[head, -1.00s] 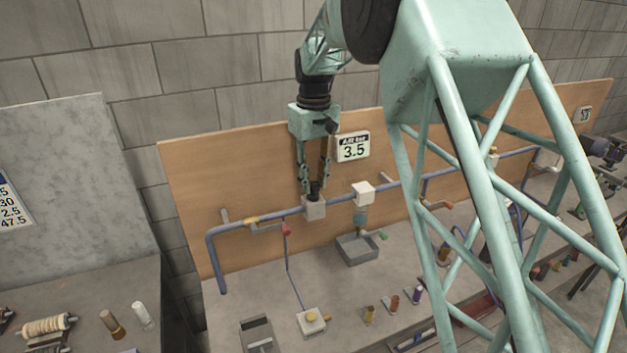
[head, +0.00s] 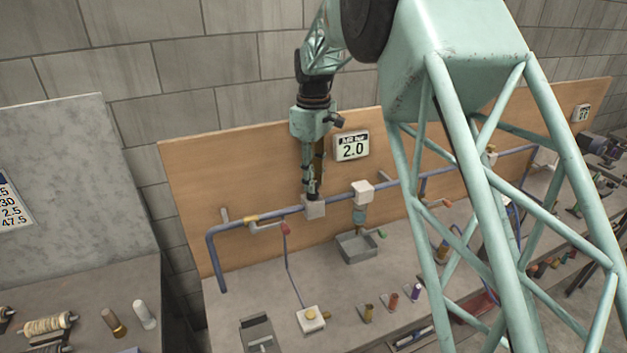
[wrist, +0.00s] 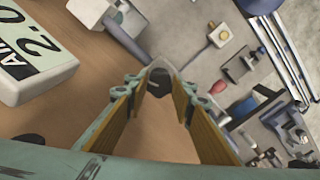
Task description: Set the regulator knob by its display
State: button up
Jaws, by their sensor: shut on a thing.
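My gripper (head: 313,193) points down over the grey regulator block (head: 315,210) on the blue pipe. It is shut on the dark regulator knob (wrist: 158,84), which shows between the yellow-lined fingers in the wrist view. In the head view the fingers hide most of the knob. The display (head: 352,146), headed AIR bar, hangs on the wooden board to the right of my gripper and reads 2.0. It also shows at the left of the wrist view (wrist: 35,50), tilted and cut off.
A white box (head: 362,192) sits on the pipe just right of the regulator, above a grey tray (head: 357,248). A red-handled valve (head: 286,228) is to the left. A partly cut-off number card (head: 12,201) is at far left.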

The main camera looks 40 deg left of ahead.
dwell(0.3)
jog(key=o, duration=0.9)
jog(key=shift+r, duration=0.1)
jog(key=shift+r, duration=5.95)
